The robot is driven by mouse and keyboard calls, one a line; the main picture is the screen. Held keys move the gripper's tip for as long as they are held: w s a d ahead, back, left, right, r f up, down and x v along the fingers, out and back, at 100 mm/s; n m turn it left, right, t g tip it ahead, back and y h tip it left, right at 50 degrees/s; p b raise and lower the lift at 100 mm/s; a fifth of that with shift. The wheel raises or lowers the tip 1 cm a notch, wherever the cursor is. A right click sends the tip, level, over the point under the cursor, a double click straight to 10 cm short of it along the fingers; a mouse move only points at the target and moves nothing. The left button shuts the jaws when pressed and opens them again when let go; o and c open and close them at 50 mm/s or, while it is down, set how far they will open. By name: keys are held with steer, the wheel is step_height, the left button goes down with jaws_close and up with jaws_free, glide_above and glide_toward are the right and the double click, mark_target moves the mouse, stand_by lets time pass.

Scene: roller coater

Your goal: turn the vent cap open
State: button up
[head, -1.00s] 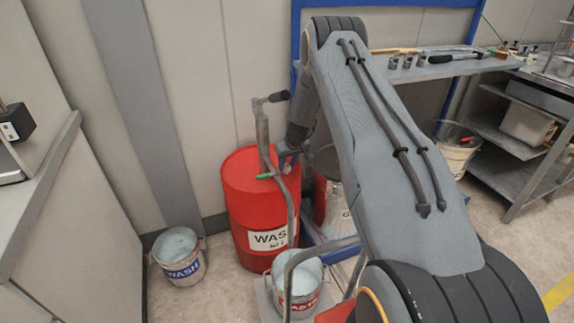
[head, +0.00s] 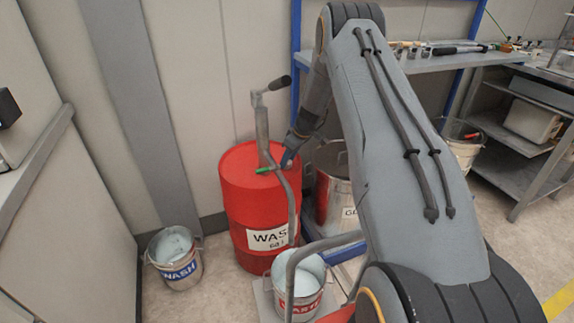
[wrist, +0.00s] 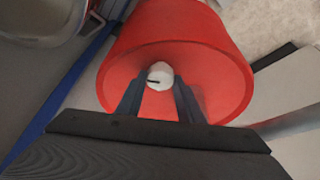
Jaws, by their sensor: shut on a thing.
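The vent cap (wrist: 160,75) is a small white round knob with a dark mark, on the top of the red drum (head: 250,210). In the wrist view the drum's red lid (wrist: 215,75) surrounds it. My gripper (wrist: 159,84) has its two dark fingers on either side of the cap, and they are shut on it. In the head view my gripper (head: 288,160) is at the right part of the drum top, beside the pump pipe. The cap cannot be made out in the head view.
A hand pump (head: 262,130) with a crank and green lever stands on the drum. A wash bucket (head: 175,270) is on the floor at left, and another bucket (head: 300,288) is in front. A metal can (head: 338,205) stands right of the drum, under a blue-framed bench (head: 440,65).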

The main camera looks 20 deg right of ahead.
steer(key=n+b, duration=0.2)
steer(key=n+g+y+b, duration=0.1)
steer(key=n+b, duration=0.1)
steer(key=n+g+b, duration=0.1)
steer(key=n+b, duration=0.1)
steer(key=shift+w+d+f+n+y+b, duration=0.15)
steer(key=shift+w+n+y+b, duration=0.1)
steer(key=shift+n+y+b, duration=0.05)
steer(key=n+g+b, duration=0.1)
steer(key=n+b, duration=0.1)
steer(key=n+g+b, duration=0.1)
steer(key=n+b, duration=0.1)
steer(key=n, duration=0.1)
steer(key=shift+w+y, duration=0.1)
steer(key=shift+y, duration=0.2)
steer(key=shift+r+b, duration=0.2)
steer(key=shift+b, duration=0.1)
steer(key=o, duration=1.1)
steer(key=shift+c, duration=0.2)
steer(key=shift+p, duration=0.3)
